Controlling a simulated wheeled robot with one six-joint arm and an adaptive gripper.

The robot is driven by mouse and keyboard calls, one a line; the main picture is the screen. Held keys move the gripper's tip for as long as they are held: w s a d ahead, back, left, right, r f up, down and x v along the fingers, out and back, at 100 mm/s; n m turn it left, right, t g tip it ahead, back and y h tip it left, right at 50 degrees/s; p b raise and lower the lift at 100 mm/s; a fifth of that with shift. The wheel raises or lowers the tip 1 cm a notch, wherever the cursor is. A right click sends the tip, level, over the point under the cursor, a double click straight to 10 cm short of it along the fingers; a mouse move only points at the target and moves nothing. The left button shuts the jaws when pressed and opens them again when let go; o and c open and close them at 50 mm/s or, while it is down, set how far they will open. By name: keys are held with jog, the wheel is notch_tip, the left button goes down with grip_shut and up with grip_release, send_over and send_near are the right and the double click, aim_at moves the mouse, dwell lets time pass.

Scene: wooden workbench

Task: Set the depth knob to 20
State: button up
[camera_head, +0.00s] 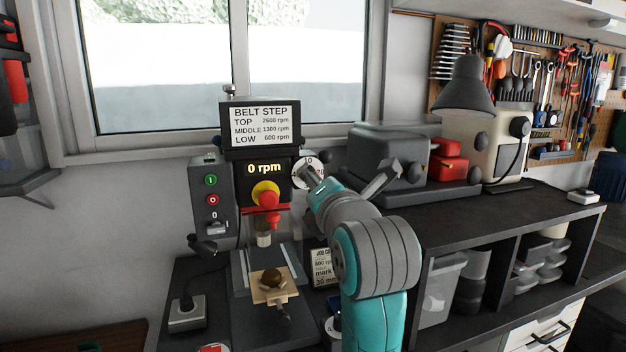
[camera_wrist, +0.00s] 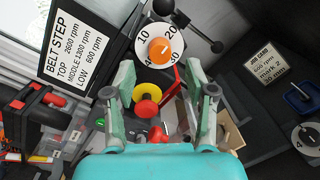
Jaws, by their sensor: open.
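The depth knob is an orange knob (camera_wrist: 160,50) on a white round dial (camera_wrist: 143,33) marked 10, 20, 30 and 40 in the wrist view. I cannot tell which number it points to. In the head view the dial (camera_head: 300,178) is at the right side of the drill press head (camera_head: 264,140), partly covered by my gripper (camera_head: 308,174). In the wrist view my gripper (camera_wrist: 160,70) is open. Its two fingers stand left and right, below the knob, with nothing held between them. I cannot tell whether they touch the dial.
A red stop button on a yellow collar (camera_head: 266,193) sits left of my gripper. A black-balled lever (camera_wrist: 180,18) is beside the dial. A wooden piece (camera_head: 270,296) lies on the drill table. A job card (camera_head: 323,266) stands nearby. A grey box (camera_head: 388,150) is to the right.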

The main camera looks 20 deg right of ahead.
jog(key=s, duration=0.7)
jog(key=shift+s+a, duration=0.15)
jog(key=shift+a, duration=0.15)
notch_tip(320, 180, down, 25)
jog(key=s+m+g, duration=0.1)
jog(key=s+m, duration=0.2)
jog(key=m, duration=0.4)
jog(key=s+f+m+g+y, duration=0.1)
jog(key=s+f+m, duration=0.6)
jog(key=s+f, duration=0.65)
jog(key=s+f+m, duration=0.2)
jog(key=s+m, duration=0.1)
jog(key=s, duration=0.5)
jog(key=s+f+m, duration=0.3)
jog(key=s+m, duration=0.1)
jog(key=s, duration=0.5)
jog(key=s+d+f+m+g, duration=0.1)
jog(key=s+m, duration=0.3)
jog(key=s, duration=0.4)
jog(key=shift+s+f, duration=0.2)
jog(key=shift+f, duration=0.55)
